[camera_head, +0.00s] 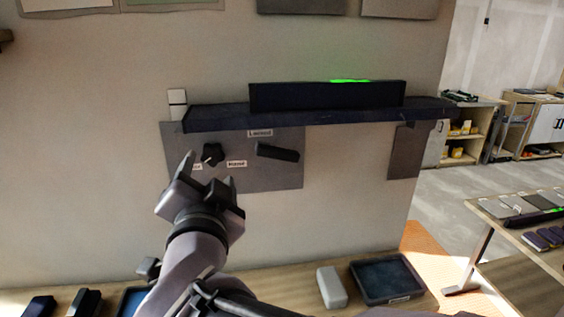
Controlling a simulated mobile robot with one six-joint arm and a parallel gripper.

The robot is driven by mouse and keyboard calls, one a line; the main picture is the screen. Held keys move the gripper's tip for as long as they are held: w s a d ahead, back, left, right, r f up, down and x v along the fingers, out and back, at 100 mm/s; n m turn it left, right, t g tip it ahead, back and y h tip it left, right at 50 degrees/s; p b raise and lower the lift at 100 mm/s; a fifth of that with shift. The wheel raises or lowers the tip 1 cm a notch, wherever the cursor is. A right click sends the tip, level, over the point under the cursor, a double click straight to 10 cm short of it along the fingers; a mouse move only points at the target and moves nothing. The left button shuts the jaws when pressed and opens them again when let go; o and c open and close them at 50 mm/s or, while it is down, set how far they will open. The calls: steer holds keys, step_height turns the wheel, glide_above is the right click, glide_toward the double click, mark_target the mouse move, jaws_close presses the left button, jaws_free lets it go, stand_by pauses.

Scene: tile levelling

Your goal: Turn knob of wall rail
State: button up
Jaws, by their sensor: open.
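A wall rail (320,117), a long dark shelf-like bar, runs across the wall with a dark block (326,98) on it that has a bright green strip on top. Below its left part is a grey panel (270,174) with a small black knob (212,153) and small white labels. A dark lever-like bar (277,152) is right of the knob, under a label that seems to read "Locked". My gripper (213,171) is open and empty, just below the knob in the picture. Whether it touches the knob cannot be told.
A wooden bench (290,285) runs below, with a dark blue tray (387,279) and a pale block (332,288) on it. Dark items lie at its lower left. Another table (510,237) with tiles stands at right. Shelves (529,122) are farther back. The wall between panel and bench is clear.

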steer(key=p+v, duration=0.1)
steer(key=v, duration=1.1)
steer(key=shift+w, duration=0.1)
steer(key=w+d+f+n+g+y+b, duration=0.2)
steer(key=w+d+f+g+y, duration=0.15)
steer(key=d+f, duration=0.2)
steer(key=s+d+f+g+h, duration=0.3)
steer(key=s+d+f+g, duration=0.1)
steer(key=d+f, duration=0.3)
steer(key=s+d+f+g+h+b, duration=0.1)
steer(key=s+d+f+g+h, duration=0.2)
steer(key=s+d+f, duration=0.4)
steer(key=d+f+g, duration=0.1)
steer(key=d, duration=0.2)
steer(key=shift+d+m, duration=0.25)
steer(key=shift+m, duration=0.05)
